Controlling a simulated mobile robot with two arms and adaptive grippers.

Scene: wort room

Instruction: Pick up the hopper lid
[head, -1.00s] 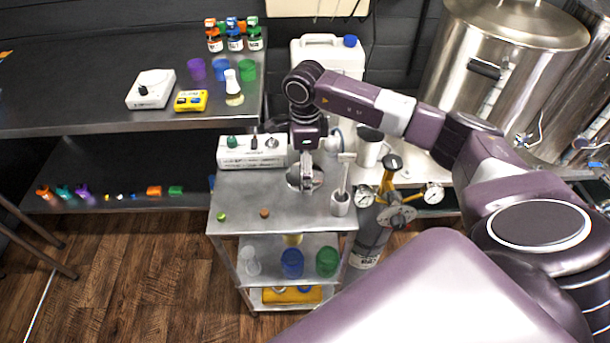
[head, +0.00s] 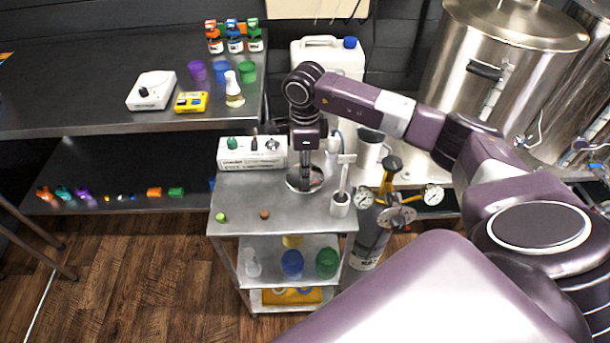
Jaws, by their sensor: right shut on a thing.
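A round, shiny metal piece, which looks like the hopper lid (head: 296,185), is on the grey top of the small cart (head: 240,196). My right gripper (head: 305,178) points straight down over its middle and is shut on it. The fingers cover the centre of the lid, so the part they grip is hidden. The lid seems to be at cart-top level; I cannot tell whether it is clear of the surface. My left gripper is not in view.
A white box with knobs (head: 252,153) stands behind the lid. A white holder with an upright tool (head: 340,203) stands close on the right. Gas gauges (head: 398,205) are beyond the cart's right edge. The cart's front left is mostly clear.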

